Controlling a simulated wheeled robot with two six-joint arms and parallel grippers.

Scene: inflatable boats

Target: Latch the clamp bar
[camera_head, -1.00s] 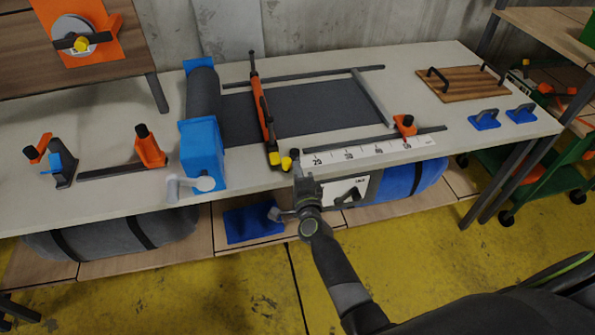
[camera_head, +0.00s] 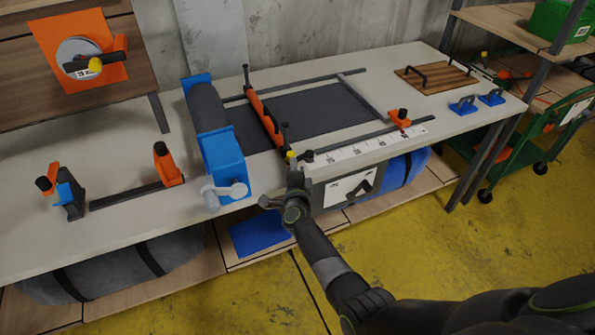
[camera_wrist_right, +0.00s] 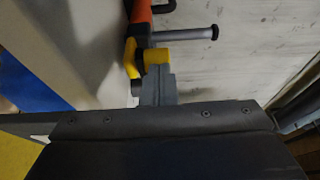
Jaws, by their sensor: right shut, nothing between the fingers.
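The clamp bar (camera_head: 262,118) is orange with dark posts at its ends and lies across the dark grey fabric (camera_head: 315,112) on the bench. A yellow latch piece (camera_head: 291,155) shows at its near end. My right gripper (camera_head: 296,174) is shut and empty at the bench's front edge, right at the yellow piece. In the right wrist view the closed fingers (camera_wrist_right: 158,90) are against or just below the yellow latch (camera_wrist_right: 150,57), with the orange bar end (camera_wrist_right: 141,12) and a dark rod beyond. Whether they touch is unclear. My left gripper is out of view.
A blue roller stand with a crank (camera_head: 224,168) is left of the bar. A white ruler (camera_head: 345,149) and an orange stop (camera_head: 399,118) are to the right. Dark rails border the fabric. A wooden board with handles (camera_head: 436,76) lies at the far right.

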